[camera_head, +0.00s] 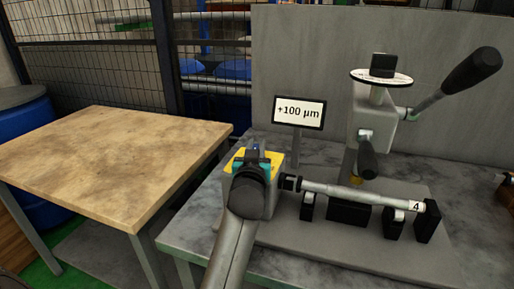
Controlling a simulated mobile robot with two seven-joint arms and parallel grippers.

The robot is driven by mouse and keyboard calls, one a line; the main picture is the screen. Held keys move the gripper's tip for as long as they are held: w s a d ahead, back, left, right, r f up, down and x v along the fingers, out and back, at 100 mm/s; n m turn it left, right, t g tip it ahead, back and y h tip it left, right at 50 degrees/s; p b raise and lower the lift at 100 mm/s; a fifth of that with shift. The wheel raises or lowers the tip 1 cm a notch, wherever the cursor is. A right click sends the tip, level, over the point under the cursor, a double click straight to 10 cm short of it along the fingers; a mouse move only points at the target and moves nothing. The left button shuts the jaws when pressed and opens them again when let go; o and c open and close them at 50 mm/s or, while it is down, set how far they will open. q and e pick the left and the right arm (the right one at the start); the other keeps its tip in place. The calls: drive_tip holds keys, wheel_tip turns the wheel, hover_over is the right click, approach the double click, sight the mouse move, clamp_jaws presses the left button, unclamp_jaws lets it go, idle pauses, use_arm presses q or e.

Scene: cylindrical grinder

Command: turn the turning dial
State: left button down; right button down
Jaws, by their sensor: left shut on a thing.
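My left gripper (251,160) reaches up from the bottom of the view to the yellow-topped grey block (275,161) at the left end of the grinder. Its teal fingers are shut on a part on top of this block, which looks like the turning dial; wrist and fingers hide most of it. A black knob over a white marked disc (381,77) sits on top of the grinder head, apart from the gripper. A sign (299,112) behind the block reads "+100 µm". My right gripper is not in view.
A shaft (350,192) lies across black supports, with a "4" tag at its right end. A black-handled lever (470,72) juts up right from the grinder head. A wooden table (105,160) on the left is bare. A grey panel (300,50) stands behind.

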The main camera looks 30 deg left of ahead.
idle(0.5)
use_arm(q)
drive_tip(key=c, duration=0.8)
unclamp_jaws()
